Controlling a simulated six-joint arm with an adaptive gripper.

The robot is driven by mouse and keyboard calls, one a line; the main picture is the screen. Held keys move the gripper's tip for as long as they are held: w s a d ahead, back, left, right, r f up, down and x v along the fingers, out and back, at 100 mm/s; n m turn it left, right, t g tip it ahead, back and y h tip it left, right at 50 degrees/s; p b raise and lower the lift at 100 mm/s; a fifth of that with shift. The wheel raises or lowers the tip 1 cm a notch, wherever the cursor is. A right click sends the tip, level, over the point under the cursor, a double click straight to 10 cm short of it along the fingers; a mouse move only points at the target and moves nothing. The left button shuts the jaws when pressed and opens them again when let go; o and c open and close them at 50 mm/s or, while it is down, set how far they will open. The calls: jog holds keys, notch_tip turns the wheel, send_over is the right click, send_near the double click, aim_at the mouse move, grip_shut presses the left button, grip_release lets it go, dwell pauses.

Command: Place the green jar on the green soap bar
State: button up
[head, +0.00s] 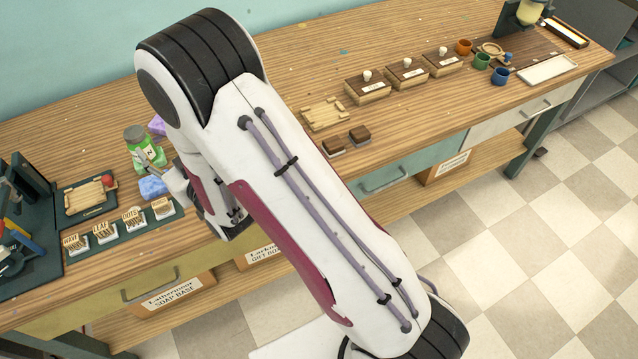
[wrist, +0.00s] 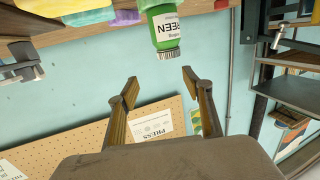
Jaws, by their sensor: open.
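The green jar (head: 137,142) stands on the workbench at the left in the head view, with a grey lid and a white label. In the wrist view, which is upside down, the jar (wrist: 163,32) is just beyond my fingertips, roughly in line with the gap between them. My gripper (wrist: 160,84) is open and empty. In the head view my arm hides most of it. I cannot clearly tell the bar apart in the head view.
A blue bar (head: 153,187) and a purple bar (head: 157,125) lie near the jar. Wooden boxes (head: 407,75) and cups stand at the right.

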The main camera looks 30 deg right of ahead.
jog(key=s+d+r+m+g+h, duration=0.1)
jog(key=s+d+r+g+h, duration=0.1)
jog(key=s+d+r+g, duration=0.3)
jog(key=s+d+r+m+h, duration=0.1)
jog(key=s+d+r, duration=0.2)
jog(key=d+r, duration=0.4)
jog(key=s+d+r+g, duration=0.1)
jog(key=s+d+g, duration=0.1)
jog(key=s, duration=0.7)
jog(key=s+d+r+m+g+h, duration=0.1)
jog(key=s+d, duration=0.3)
jog(key=s, duration=0.5)
jog(key=s+d+r+g+h, duration=0.1)
jog(key=s+d+g, duration=0.1)
jog(key=s, duration=0.8)
jog(key=shift+d+r+m+g, duration=0.25)
jog(key=shift+d+m+g, duration=0.05)
jog(key=shift+d, duration=0.2)
